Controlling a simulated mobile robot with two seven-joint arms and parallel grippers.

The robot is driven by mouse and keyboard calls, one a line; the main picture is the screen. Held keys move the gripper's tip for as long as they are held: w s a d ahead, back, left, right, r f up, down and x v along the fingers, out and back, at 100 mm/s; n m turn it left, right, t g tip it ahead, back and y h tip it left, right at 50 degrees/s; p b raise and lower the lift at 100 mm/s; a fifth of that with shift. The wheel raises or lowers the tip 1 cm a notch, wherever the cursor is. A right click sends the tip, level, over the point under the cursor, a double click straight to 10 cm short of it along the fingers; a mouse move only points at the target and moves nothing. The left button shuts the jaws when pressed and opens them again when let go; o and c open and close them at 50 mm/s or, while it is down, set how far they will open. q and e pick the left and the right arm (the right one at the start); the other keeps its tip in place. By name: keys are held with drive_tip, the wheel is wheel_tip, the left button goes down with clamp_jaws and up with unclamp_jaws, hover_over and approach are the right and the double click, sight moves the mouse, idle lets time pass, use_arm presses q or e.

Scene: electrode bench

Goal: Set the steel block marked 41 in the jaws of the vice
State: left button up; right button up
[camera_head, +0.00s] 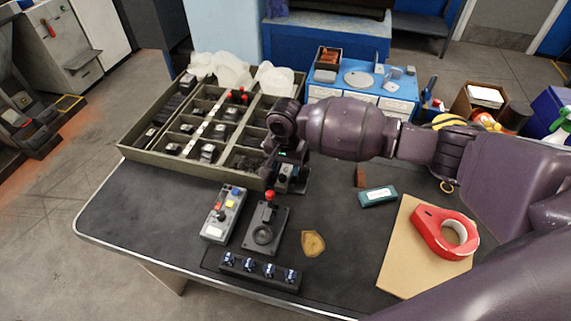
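My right gripper (288,182) points down at the right end of the compartment tray (185,172), low over the black bench. Something small and grey shows at its fingers, but I cannot tell whether it is a held block or part of the gripper. Several small metal blocks sit in the tray's compartments, one of them a grey block (208,152) near the front. Their markings are too small to read, so I cannot pick out block 41. I cannot make out a vice for certain; small grey fixtures (392,73) stand on the blue unit behind. My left gripper is not in view.
On the bench (330,210) are a button box (223,214), a joystick box (265,230), a knob strip (260,271), a teal box (378,196) and a red tape dispenser (432,225) on brown board. My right arm crosses above the bench's back right.

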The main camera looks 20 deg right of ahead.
drive_tip(key=shift+s+f, duration=0.1)
drive_tip(key=shift+f, duration=0.05)
use_arm(q)
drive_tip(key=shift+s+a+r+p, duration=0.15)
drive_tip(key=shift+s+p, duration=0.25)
drive_tip(key=shift+p, duration=0.25)
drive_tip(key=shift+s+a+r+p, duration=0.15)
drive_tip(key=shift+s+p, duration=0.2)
drive_tip(key=shift+p, duration=0.25)
use_arm(e)
wheel_tip(320, 180, up, 11)
use_arm(q)
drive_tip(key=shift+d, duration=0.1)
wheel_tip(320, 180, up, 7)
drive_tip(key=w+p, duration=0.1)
drive_tip(key=p, duration=0.4)
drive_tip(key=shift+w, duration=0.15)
use_arm(e)
wheel_tip(320, 180, up, 5)
drive_tip(key=shift+r, duration=0.1)
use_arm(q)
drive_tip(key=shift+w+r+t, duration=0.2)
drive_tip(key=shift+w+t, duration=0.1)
